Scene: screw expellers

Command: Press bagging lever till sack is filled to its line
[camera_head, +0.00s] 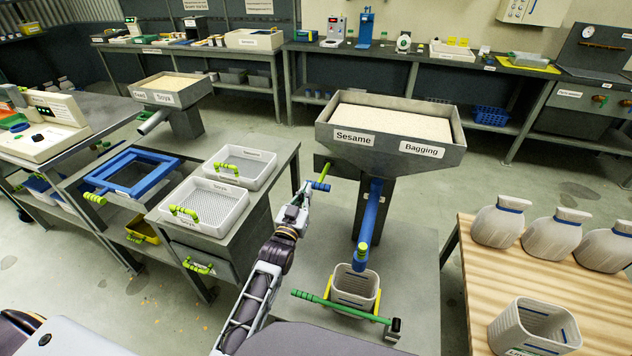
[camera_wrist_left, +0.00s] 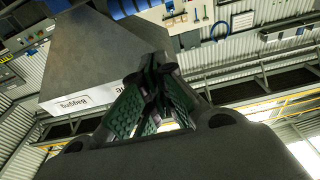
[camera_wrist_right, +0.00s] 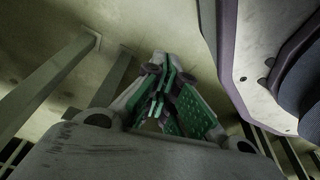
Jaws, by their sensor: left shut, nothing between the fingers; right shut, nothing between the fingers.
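The grey hopper (camera_head: 392,150) labelled Sesame and Bagging holds pale grain. A blue spout (camera_head: 368,222) slopes down from it to an open woven sack (camera_head: 352,290) held in a yellow-green frame. The fill in the sack and its line are too small to read. A short lever with a yellow-green stem and blue end (camera_head: 321,186) sticks out at the hopper's left. My left gripper (camera_head: 304,190) is shut and empty just beside that lever; contact is unclear. The left wrist view shows its closed fingers (camera_wrist_left: 158,72) below the hopper. My right gripper (camera_wrist_right: 160,78) is shut and empty.
A green bar (camera_head: 340,307) runs across the front of the sack. A wooden table (camera_head: 470,290) at right bears several sacks with blue bands and an open one (camera_head: 535,325). A bench with white sieve trays (camera_head: 207,205) and a blue frame (camera_head: 133,172) stands left.

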